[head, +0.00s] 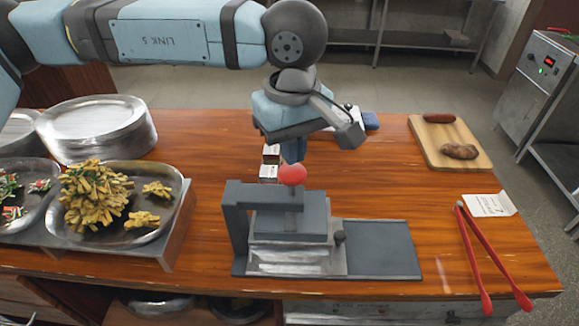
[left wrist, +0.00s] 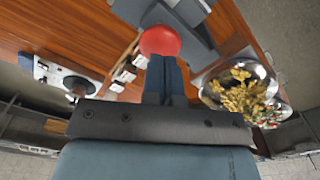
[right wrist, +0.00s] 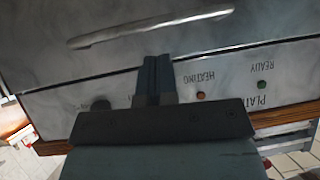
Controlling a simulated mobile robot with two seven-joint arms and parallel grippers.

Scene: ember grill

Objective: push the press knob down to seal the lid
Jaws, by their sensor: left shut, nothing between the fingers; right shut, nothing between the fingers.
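The red press knob (head: 292,174) sits on top of the dark grey press (head: 235,215) on the wooden counter. Under the press head is a metal container (head: 290,262); its lid is mostly hidden by the press head. My left gripper (head: 293,158) is shut and empty, pointing down right at the top of the knob. In the left wrist view its fingertips (left wrist: 163,60) meet the edge of the red knob (left wrist: 160,41); I cannot tell whether they touch. My right gripper (right wrist: 154,60) is shut and empty, in front of a metal appliance panel, out of the head view.
A dark flat plate (head: 380,250) extends right of the press. Red tongs (head: 468,245) and a white card (head: 489,205) lie further right. A cutting board (head: 432,150) holds brown food. Fries in a pan (head: 160,215) and stacked plates (head: 95,125) stand left. A drawer handle (right wrist: 150,27) is near my right gripper.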

